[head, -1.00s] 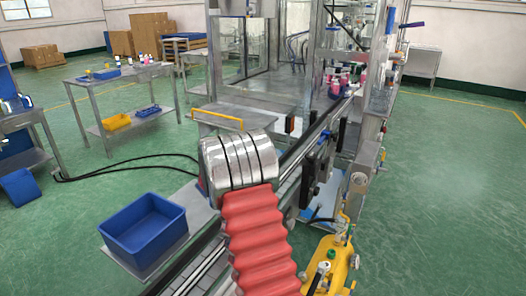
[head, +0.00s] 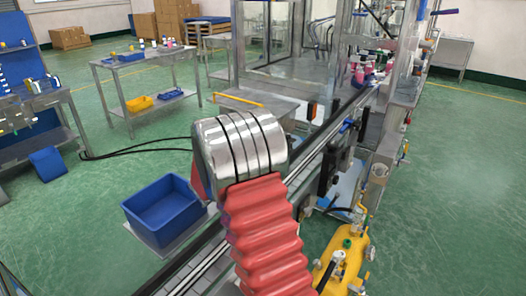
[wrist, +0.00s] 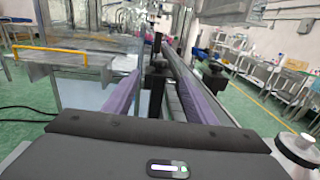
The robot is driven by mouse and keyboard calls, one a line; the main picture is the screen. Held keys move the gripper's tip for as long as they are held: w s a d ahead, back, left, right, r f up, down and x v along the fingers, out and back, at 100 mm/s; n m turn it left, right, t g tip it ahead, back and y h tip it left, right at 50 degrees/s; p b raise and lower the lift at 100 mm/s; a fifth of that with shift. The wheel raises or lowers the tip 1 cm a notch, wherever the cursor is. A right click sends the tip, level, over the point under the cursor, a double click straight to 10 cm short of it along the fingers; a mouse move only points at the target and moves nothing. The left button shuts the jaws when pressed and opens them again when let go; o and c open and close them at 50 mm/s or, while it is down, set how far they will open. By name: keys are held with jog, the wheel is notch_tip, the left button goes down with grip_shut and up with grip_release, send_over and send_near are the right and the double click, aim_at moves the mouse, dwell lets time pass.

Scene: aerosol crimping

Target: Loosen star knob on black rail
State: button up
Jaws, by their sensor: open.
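In the wrist view, a black knob-like part (wrist: 158,68) on a dark upright post stands between the two purple-grey fingers of my gripper (wrist: 160,85). It could be the star knob, but its lobes are too small to make out. My gripper is open, and I see no contact with the knob. A long dark rail (wrist: 188,88) runs away from me just right of the post. A second black knob-like part (wrist: 214,72) sits beyond the right finger. In the head view, my arm hides the gripper, and the star knob cannot be picked out.
The conveyor line (head: 318,160) runs away beyond my arm, with black brackets (head: 328,165) on its right side. A blue bin (head: 165,212) stands left of my arm. A yellow pump unit (head: 345,258) stands at the lower right. Open green floor (head: 465,180) lies right.

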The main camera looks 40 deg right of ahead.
jog(key=w+d+n+g, duration=0.2)
jog(key=n+g, duration=0.1)
jog(key=n, duration=1.2)
jog(key=w+d+n+g, duration=0.2)
jog(key=n+g, duration=0.2)
jog(key=n, duration=1.2)
jog(key=shift+w+n, duration=0.3)
jog(key=shift+w, duration=0.05)
jog(key=shift+f, duration=0.1)
jog(key=s+d, duration=0.2)
jog(key=d, duration=1.1)
jog(key=shift+s+d, duration=0.2)
jog(key=shift+d, duration=0.05)
jog(key=shift+c, duration=0.2)
